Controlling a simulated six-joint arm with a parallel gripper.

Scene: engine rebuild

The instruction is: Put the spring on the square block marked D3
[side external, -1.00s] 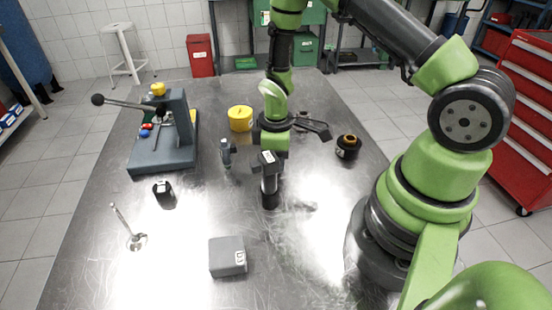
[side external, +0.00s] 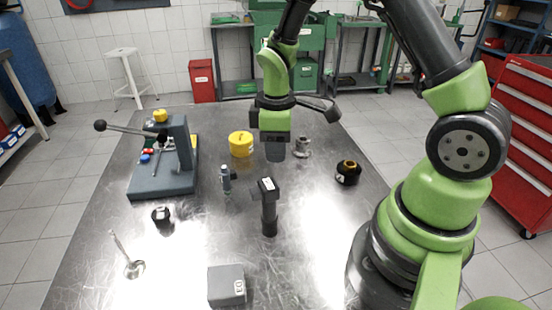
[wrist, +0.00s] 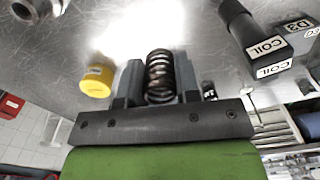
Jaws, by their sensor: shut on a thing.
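My gripper (side external: 277,152) is raised above the far middle of the table, behind the black ignition coil. In the wrist view its two grey jaws are closed on the dark spring (wrist: 160,77), which stands out between them (wrist: 160,88). The spring cannot be made out in the side view. The grey square block marked D3 (side external: 224,284) sits on the table at the near end, well apart from my gripper. Part of it shows at the upper right of the wrist view (wrist: 300,24).
The upright ignition coil (side external: 269,210) stands between my gripper and the block. A yellow cylinder (side external: 241,144), a metal fitting (side external: 302,147), a small grey part (side external: 226,181), a black ringed part (side external: 348,173), a valve (side external: 126,260), a black cap (side external: 161,217) and a lever press (side external: 164,178) stand around.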

